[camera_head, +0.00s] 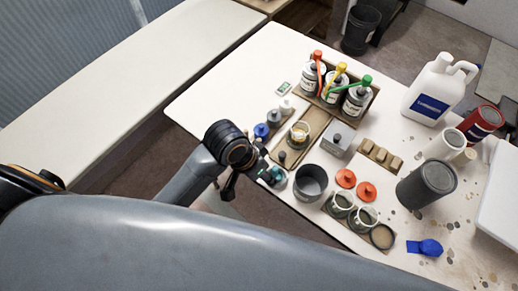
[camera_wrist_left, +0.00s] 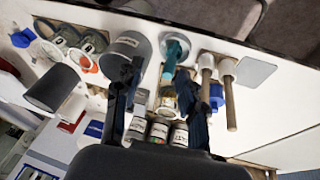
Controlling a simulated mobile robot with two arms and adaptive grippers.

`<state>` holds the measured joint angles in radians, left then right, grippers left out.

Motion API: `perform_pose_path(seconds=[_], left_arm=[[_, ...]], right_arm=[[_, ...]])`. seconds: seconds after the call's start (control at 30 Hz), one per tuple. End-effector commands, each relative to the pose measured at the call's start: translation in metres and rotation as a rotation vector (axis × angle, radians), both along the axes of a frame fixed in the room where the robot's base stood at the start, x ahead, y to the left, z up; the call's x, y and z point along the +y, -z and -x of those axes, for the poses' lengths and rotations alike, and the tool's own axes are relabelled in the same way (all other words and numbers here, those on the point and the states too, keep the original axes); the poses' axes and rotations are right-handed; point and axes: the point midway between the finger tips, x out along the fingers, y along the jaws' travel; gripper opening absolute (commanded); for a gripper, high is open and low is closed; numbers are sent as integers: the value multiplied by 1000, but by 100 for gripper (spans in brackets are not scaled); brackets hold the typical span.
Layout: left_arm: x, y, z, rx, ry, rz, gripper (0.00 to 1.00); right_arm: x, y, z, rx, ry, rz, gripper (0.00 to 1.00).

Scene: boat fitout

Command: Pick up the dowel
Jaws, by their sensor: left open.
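My left gripper (camera_head: 250,172) is at the near left edge of the white table, beside a teal-topped object (camera_head: 277,174). In the left wrist view its two dark fingers (camera_wrist_left: 157,78) are spread apart, with nothing held between them. Two slim wooden rods with pale ends show right of the fingers in that view, one nearer (camera_wrist_left: 207,68) and one farther right (camera_wrist_left: 230,100). I cannot tell which is the dowel. In the head view no rod shows clearly. The teal object (camera_wrist_left: 174,52) lies ahead between the fingers. My right gripper is not in view.
A dark grey pot (camera_head: 311,181) stands right of my gripper. Cans with red, yellow and green tops (camera_head: 337,84) stand in a tray at the back. A large grey can (camera_head: 427,185) and a white jug (camera_head: 436,92) are at the right. Small blue (camera_head: 261,131) items line the left edge.

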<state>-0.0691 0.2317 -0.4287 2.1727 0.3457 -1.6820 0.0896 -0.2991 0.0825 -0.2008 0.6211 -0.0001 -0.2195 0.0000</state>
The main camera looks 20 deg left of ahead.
Motion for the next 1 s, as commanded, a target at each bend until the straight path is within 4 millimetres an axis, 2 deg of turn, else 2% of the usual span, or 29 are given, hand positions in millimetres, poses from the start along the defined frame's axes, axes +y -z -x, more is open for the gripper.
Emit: perform_pose_path(seconds=[0.03,0.13,0.27,0.5,0.7,0.83,1.0], left_arm=[[-7,-9,-10,1,45,-6,40],[-19,-19,-24,30,135,-31,40],[-21,-31,-48,88,235,-111,40],[14,-59,-93,204,283,-301,40],[36,-77,-110,255,262,-379,40],[40,-71,-111,265,258,-387,40],[42,-39,-107,266,259,-386,40]], right_arm=[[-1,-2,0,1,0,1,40],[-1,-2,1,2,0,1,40],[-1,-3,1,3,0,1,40],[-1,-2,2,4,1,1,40],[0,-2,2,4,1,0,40],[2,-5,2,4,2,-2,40],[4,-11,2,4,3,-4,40]])
